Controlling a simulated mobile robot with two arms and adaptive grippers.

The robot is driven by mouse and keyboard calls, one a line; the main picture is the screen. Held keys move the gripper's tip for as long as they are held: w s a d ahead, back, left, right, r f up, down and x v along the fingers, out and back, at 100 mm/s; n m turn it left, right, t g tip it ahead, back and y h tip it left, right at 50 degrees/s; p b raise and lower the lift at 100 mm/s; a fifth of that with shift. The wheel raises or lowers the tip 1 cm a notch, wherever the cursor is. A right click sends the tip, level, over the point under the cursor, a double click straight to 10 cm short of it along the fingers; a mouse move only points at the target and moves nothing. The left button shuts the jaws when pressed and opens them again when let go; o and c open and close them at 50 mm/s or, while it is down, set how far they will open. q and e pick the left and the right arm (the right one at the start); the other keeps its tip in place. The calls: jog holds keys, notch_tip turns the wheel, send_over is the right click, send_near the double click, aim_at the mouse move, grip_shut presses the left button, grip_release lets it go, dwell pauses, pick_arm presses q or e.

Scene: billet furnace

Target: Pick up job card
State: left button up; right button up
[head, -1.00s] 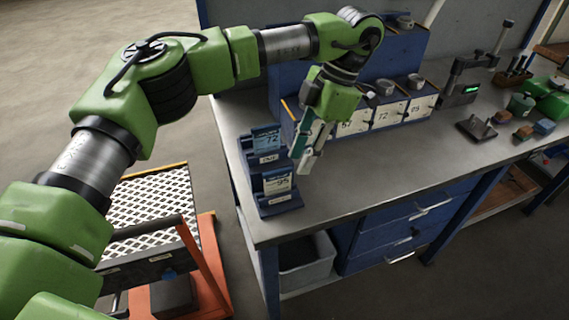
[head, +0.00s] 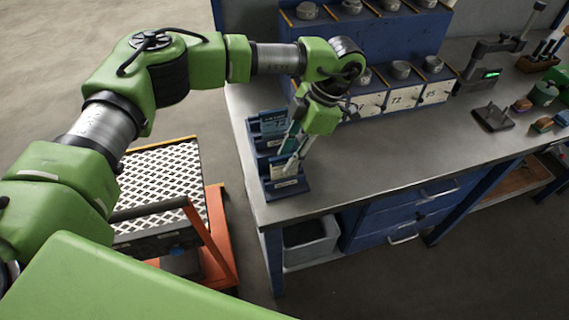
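A blue card rack (head: 289,189) stands at the left end of the grey workbench. Its rear slot holds a blue-topped job card marked 72 (head: 272,123). Its front slot holds another card (head: 284,167), partly covered by my fingers. My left gripper (head: 292,157) reaches down from the right over the rack, its fingertips right by the front card. Its fingers look apart, with a narrow gap between them. I cannot tell whether they touch the card. My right gripper is not in view.
A blue shelf unit with numbered bins (head: 403,97) stands behind the gripper. A gauge stand (head: 490,65) and small blocks are at the right. An orange-framed cart (head: 217,240) stands left of the bench. The bench front middle (head: 400,165) is clear.

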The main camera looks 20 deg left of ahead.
pick_arm(q)
jog(key=p+x, duration=0.1)
jog(key=x, duration=0.2)
jog(key=shift+w+a, duration=0.15)
jog(key=shift+f, duration=0.2)
grip_shut()
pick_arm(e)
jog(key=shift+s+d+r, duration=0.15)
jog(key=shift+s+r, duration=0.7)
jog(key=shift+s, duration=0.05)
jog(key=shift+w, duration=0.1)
pick_arm(q)
jog(key=shift+r, duration=0.1)
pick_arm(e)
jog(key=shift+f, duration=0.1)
